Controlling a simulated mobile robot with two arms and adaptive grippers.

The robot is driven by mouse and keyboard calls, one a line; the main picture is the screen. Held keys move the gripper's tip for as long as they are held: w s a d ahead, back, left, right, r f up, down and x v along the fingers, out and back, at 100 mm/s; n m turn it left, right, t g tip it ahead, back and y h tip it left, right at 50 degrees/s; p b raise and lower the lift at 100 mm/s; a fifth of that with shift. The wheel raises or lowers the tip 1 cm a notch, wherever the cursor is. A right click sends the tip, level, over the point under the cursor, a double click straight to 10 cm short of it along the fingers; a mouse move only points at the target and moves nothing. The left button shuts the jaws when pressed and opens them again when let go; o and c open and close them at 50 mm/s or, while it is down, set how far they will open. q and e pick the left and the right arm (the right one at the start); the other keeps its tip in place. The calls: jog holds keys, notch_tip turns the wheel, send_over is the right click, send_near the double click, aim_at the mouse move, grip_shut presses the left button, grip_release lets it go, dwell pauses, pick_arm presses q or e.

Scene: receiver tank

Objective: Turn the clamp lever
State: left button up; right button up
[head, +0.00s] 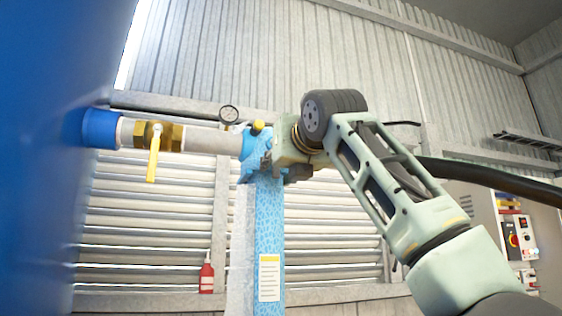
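A blue clamp-like bracket (249,160) sits around the grey pipe at the top of a blue post. A small yellow knob (258,127) shows at its top. I cannot tell whether this knob belongs to the clamp lever; no other lever on the bracket is clear.
A blue tank (45,190) fills the left edge. A brass valve (172,138) with a hanging yellow handle (153,165) is on the pipe (213,140). A gauge (228,114) stands behind. A black hose (505,182) runs right. A red bottle (207,276) stands low behind.

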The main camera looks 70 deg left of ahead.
pick_arm(q)
jog(key=d, duration=0.7)
jog(key=shift+s+d, duration=0.3)
jog(key=shift+s, duration=0.05)
jog(key=shift+d, duration=0.1)
